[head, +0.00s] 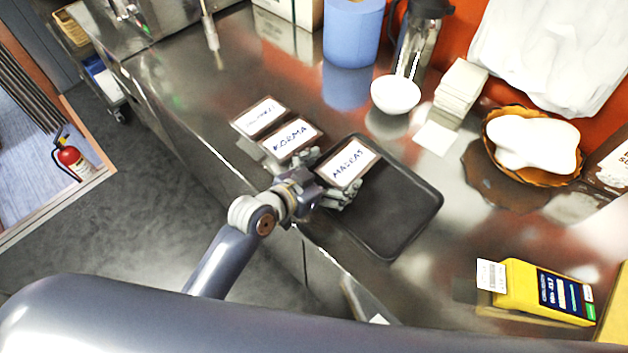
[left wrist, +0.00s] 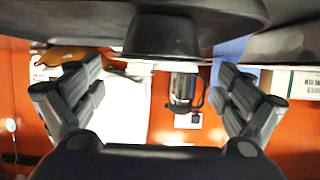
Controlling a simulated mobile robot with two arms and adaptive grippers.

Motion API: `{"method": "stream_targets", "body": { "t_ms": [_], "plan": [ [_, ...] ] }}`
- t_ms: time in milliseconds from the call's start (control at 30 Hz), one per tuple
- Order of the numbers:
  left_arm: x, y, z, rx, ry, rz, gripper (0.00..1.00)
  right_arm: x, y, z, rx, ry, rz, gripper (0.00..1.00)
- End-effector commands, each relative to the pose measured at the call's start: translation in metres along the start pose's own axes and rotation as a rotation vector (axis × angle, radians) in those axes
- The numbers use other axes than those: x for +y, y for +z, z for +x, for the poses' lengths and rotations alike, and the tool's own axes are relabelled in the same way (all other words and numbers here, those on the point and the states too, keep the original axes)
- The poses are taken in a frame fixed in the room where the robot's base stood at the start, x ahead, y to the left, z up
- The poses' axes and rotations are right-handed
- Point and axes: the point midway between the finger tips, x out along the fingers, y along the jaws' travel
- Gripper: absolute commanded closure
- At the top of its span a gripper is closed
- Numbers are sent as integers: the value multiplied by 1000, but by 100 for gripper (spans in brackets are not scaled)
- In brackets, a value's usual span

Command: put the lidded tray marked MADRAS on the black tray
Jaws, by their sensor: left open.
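The lidded tray marked MADRAS (head: 349,162) has a white label on its lid and shows at the upper left end of the black tray (head: 425,205). It overlaps that tray's left part; whether it rests fully on it I cannot tell. My left gripper (head: 327,176) is open, its fingers at the near side of the MADRAS tray, one toward the KORMA tray and one over the black tray's edge. In the left wrist view the open fingers (left wrist: 162,98) stand wide apart below a dark block, which I cannot name surely. My right gripper is not in view.
A lidded tray marked KORMA (head: 291,138) and another labelled tray (head: 260,117) stand close on the left. A white bowl (head: 396,94), napkins (head: 460,88), a basket (head: 500,165) and a yellow card terminal (head: 545,292) stand around. The black tray's lower right part is bare.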

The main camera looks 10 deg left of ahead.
Motion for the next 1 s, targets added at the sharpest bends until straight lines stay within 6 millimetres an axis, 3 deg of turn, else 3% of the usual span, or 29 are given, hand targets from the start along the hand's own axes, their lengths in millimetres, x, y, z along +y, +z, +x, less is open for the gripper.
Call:
{"method": "stream_targets", "body": {
  "t_ms": [200,400,600,1000],
  "plan": [
    [0,3,-44,-3,0,2,5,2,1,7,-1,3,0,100],
    [0,2,-72,-2,-1,1,5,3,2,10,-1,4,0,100],
    [0,1,-81,-1,0,-2,5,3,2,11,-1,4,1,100],
    [0,0,-81,-1,0,-1,5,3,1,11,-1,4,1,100]
  ]
}}
